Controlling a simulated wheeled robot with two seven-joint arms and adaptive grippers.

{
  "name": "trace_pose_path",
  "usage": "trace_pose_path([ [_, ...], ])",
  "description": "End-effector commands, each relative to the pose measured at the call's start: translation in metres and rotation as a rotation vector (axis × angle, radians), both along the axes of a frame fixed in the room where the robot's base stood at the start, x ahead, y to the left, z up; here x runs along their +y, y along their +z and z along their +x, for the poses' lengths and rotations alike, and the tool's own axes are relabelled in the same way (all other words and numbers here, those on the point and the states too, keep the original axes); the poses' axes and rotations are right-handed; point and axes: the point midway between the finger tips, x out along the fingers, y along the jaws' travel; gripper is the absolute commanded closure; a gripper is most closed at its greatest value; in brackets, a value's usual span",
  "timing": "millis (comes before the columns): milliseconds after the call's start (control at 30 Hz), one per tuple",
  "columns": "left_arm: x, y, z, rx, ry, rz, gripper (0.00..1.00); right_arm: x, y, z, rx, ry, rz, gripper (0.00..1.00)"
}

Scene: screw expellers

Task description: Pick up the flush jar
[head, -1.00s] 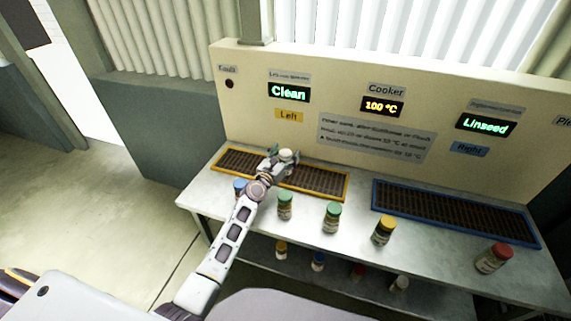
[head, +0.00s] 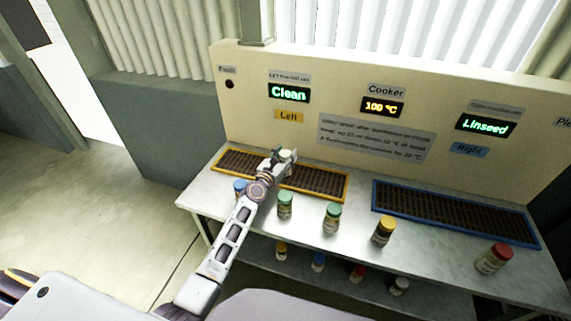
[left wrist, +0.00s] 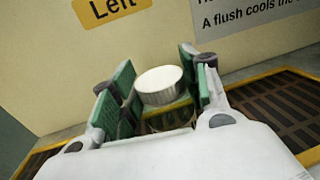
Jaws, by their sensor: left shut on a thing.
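The jar in my left gripper has a pale, whitish lid, and the left wrist view shows the lid (left wrist: 160,84) between the two green-padded fingers. Below the lid a yellowish-green band and a darker glass body show in part. In the head view the lidded jar (head: 286,155) is small at the tip of my left gripper (head: 280,160), over the yellow-framed grate. My left gripper (left wrist: 158,95) is shut on this jar. Its label is hidden, so I cannot read which jar it is. My right gripper is not in view.
The yellow-framed grate (head: 318,181) lies under the gripper, the blue-framed grate (head: 455,213) to the right. Along the counter front stand a blue-lidded jar (head: 240,188), two green-lidded jars (head: 285,206), a yellow-lidded jar (head: 383,232) and a red-lidded jar (head: 494,259). More jars stand on the lower shelf.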

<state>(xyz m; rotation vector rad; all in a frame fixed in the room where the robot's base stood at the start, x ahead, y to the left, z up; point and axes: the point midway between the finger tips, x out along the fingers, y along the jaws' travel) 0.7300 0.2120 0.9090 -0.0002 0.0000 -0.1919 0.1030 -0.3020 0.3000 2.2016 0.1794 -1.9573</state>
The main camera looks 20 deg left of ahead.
Motion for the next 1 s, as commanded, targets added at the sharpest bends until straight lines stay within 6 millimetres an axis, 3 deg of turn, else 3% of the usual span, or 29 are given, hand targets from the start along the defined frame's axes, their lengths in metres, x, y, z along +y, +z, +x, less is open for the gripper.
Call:
trace_pose_path([
  [233, 0.0, 0.002, 0.0, -0.002, 0.001, 0.0, 0.9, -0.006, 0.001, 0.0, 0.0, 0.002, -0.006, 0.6],
  [533, -0.001, 0.017, 0.0, -0.004, 0.0, -0.002, 0.9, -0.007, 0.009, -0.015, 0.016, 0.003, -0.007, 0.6],
  [933, 0.0, 0.064, 0.0, -0.004, 0.002, -0.004, 0.91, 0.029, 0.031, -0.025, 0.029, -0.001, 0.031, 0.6],
  [1000, -0.001, 0.073, 0.0, -0.004, 0.001, -0.003, 0.96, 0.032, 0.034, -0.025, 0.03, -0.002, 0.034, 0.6],
])
